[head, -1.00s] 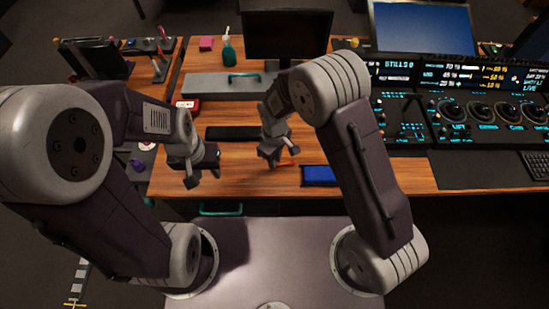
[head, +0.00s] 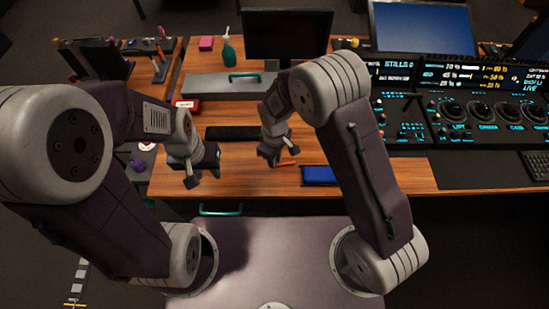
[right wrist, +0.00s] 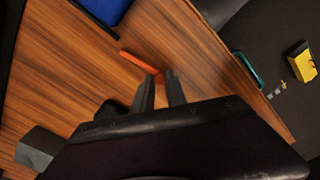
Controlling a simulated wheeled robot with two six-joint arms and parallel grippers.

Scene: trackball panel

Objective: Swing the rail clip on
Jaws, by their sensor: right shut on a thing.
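A small orange piece (head: 288,163), which looks like the rail clip, is at my right gripper (head: 272,160) over the front of the wooden desk. In the right wrist view the orange clip (right wrist: 139,61) is a bar with a short bent end, and that end is between the fingertips of my right gripper (right wrist: 160,90). The gripper is shut on it. I cannot tell whether the clip touches the desk. My left gripper (head: 203,178) is to the left, with its fingers apart and nothing seen between them. I cannot make out a rail.
A blue flat box (head: 319,174) lies right of the clip. A black keyboard (head: 232,133) and a grey case (head: 228,86) with a teal handle lie behind. The control panel (head: 465,110) fills the right side. A teal handle (head: 221,209) sits below the desk's front edge.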

